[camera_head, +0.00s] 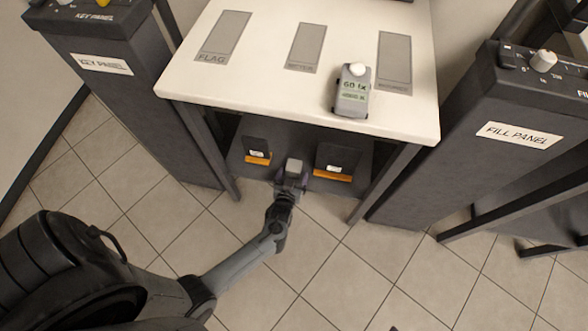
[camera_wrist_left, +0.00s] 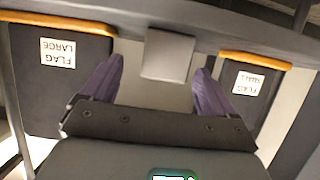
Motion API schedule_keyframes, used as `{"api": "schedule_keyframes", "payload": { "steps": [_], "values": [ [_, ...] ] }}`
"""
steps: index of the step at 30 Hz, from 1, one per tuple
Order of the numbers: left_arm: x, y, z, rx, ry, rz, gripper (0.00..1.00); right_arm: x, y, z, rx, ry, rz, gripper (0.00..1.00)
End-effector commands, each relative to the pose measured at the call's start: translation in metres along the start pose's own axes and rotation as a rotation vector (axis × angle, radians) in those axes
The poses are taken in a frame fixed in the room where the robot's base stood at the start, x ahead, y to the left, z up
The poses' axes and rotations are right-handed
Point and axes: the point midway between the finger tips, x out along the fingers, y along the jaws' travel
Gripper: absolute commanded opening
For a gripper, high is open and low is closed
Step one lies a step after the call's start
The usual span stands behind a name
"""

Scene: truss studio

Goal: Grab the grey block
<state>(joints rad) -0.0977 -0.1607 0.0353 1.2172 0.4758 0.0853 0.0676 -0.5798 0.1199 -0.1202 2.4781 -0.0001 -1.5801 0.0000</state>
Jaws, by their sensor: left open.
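The grey block (camera_wrist_left: 167,55) shows in the left wrist view as a plain grey, squarish piece, upper centre, by a dark shelf edge. In the head view a small grey piece (camera_head: 294,164), which looks like the same block, sits low at the front of the table. My left gripper (camera_head: 292,179) is there with its fingers around it. In the left wrist view its two purple fingers (camera_wrist_left: 158,66) are open, one on each side of the block, with a pale gap on both sides. My right gripper is not in view.
Dark flag holders with orange edges flank the block: "FLAG LARGE" (camera_wrist_left: 58,75) and "FLAG SMALL" (camera_wrist_left: 250,85). The white tabletop (camera_head: 270,85) overhangs above, bearing a light meter (camera_head: 352,98). A key panel (camera_head: 125,90) stands left, a fill panel (camera_head: 485,130) right.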

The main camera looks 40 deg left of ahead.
Motion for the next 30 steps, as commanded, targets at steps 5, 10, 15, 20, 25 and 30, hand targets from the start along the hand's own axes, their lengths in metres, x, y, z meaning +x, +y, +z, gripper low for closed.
{"api": "schedule_keyframes", "payload": {
  "steps": [5,10,15,20,25,30],
  "values": [
    [0.014,-0.002,0.003,0.0,0.002,-0.001,0.88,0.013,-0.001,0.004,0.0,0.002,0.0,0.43],
    [0.034,-0.005,0.005,0.0,0.002,-0.001,0.88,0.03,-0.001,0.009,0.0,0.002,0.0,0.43],
    [0.05,-0.005,0.003,0.0,0.001,-0.001,0.88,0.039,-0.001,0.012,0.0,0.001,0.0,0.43],
    [0.051,-0.005,0.001,0.0,-0.001,-0.001,0.88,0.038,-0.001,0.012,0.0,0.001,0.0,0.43],
    [0.05,-0.005,0.001,0.0,0.0,-0.001,0.76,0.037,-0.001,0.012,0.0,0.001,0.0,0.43],
    [0.05,-0.005,0.001,0.0,0.0,0.0,0.5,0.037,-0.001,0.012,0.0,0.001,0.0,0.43]
  ]
}}
